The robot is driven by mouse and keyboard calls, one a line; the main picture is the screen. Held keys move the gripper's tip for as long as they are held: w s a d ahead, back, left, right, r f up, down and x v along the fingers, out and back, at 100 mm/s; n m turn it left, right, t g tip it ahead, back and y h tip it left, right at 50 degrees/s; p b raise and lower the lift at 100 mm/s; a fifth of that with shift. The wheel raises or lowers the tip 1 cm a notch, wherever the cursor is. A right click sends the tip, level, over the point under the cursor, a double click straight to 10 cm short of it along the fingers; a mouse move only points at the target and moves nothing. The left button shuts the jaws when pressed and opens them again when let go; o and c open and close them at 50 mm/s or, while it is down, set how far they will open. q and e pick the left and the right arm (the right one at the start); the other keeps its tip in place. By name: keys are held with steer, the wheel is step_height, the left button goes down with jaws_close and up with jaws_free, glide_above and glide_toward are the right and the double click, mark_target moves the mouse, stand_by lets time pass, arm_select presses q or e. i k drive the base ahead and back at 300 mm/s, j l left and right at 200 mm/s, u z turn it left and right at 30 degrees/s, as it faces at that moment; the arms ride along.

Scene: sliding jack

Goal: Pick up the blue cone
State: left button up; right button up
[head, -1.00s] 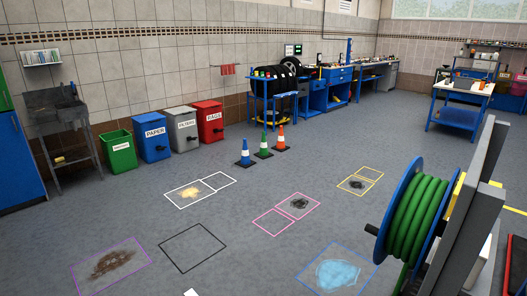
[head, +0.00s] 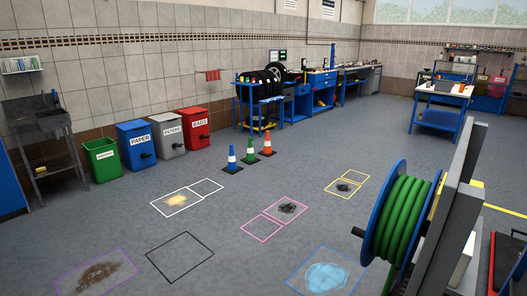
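The blue cone (head: 232,160) stands upright on the grey floor, with a white band around its middle. It is the leftmost of three cones in a row. The green cone (head: 250,152) stands just to its right, and the orange cone (head: 267,144) to the right of that. The blue cone is some distance ahead of me, in front of the bins and the tyre rack. Neither of my grippers shows in the head view.
A green hose reel (head: 402,212) on a grey post stands close at the right. Marked floor squares with stains, such as the white one (head: 176,203), lie between me and the cones. Bins, including the red bin (head: 195,130), line the wall. The floor between is otherwise clear.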

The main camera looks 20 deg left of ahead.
mark_target(232, 169)
steer(key=i+j+u, duration=0.4)
steer(key=i+j, duration=0.25)
steer(key=i+j+u, duration=0.4)
steer(key=i, duration=0.3)
steer(key=i+j+z, duration=0.1)
steer(key=i, duration=0.35)
steer(key=i+j, duration=0.15)
steer(key=i, duration=0.35)
steer(key=i+j+z, duration=0.15)
steer(key=i, duration=0.3)
steer(key=i+l, duration=0.15)
steer(key=i, duration=0.85)
steer(key=i+l, duration=0.15)
steer(key=i, duration=0.8)
steer(key=l+z, duration=0.05)
